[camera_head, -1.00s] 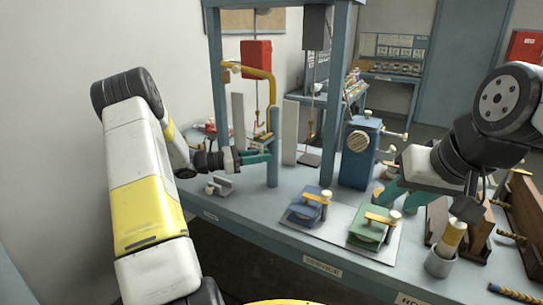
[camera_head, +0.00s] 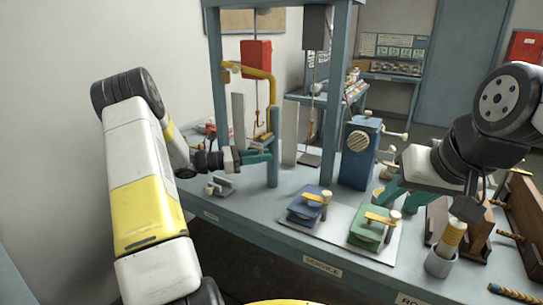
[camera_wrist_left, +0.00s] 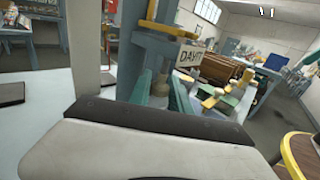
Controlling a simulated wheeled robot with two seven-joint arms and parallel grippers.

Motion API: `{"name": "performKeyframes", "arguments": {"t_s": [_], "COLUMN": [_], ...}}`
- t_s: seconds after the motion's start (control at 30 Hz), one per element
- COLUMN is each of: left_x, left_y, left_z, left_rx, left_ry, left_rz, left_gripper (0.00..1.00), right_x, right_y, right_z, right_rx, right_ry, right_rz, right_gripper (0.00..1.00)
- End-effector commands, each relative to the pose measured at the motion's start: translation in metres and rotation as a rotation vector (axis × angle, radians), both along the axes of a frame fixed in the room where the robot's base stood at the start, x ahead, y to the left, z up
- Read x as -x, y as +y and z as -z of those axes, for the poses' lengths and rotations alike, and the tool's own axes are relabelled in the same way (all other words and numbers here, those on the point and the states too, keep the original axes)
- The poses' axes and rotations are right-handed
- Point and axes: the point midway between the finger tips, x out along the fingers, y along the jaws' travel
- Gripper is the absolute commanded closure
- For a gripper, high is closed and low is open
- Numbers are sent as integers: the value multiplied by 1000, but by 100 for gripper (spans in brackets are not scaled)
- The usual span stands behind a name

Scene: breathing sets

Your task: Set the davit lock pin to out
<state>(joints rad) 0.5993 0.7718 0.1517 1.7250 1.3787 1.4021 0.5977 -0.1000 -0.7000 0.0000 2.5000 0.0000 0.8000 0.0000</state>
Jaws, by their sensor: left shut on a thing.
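The davit is a blue-grey post (camera_head: 272,165) with a bent yellow arm (camera_head: 262,74), standing at the left of the bench. In the left wrist view, a sign reading DAVIT (camera_wrist_left: 190,56) is on it. My left gripper (camera_head: 262,157) reaches the post from the left with its teal fingers at the post's side. How far the pin is out cannot be told. My right gripper (camera_head: 403,195) has its teal fingers apart, above the bench at right, with nothing seen between them.
A blue clamp device (camera_head: 307,206) and a green one (camera_head: 373,229) sit on a pale plate mid-bench. A blue box with a round knob (camera_head: 358,150) stands behind them. A cup (camera_head: 440,262) and wooden racks (camera_head: 515,220) are at right. A red box (camera_head: 256,60) hangs behind the davit.

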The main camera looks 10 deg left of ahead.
Motion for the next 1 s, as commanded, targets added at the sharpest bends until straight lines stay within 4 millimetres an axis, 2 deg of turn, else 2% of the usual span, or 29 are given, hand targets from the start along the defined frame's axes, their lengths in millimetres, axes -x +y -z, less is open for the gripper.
{"name": "performKeyframes", "arguments": {"t_s": [0.43,0.67,0.87,0.9,0.93,1.0], "left_x": [0,0,0,0,0,0], "left_y": [1,1,1,1,1,1], "left_z": [1,22,22,22,22,21], "left_rx": [-1,1,-1,-1,-1,-1], "left_ry": [0,2,0,0,0,0], "left_rz": [-2,-3,-2,-2,-2,-2], "left_gripper": [100,100,100,74,68,66], "right_x": [0,0,0,0,0,0], "right_y": [0,0,0,0,0,0], "right_z": [0,0,0,0,0,0], "right_rx": [0,0,0,0,0,0], "right_ry": [0,0,0,0,0,0], "right_rz": [0,0,0,0,0,0], "right_gripper": [64,64,64,64,64,64]}}
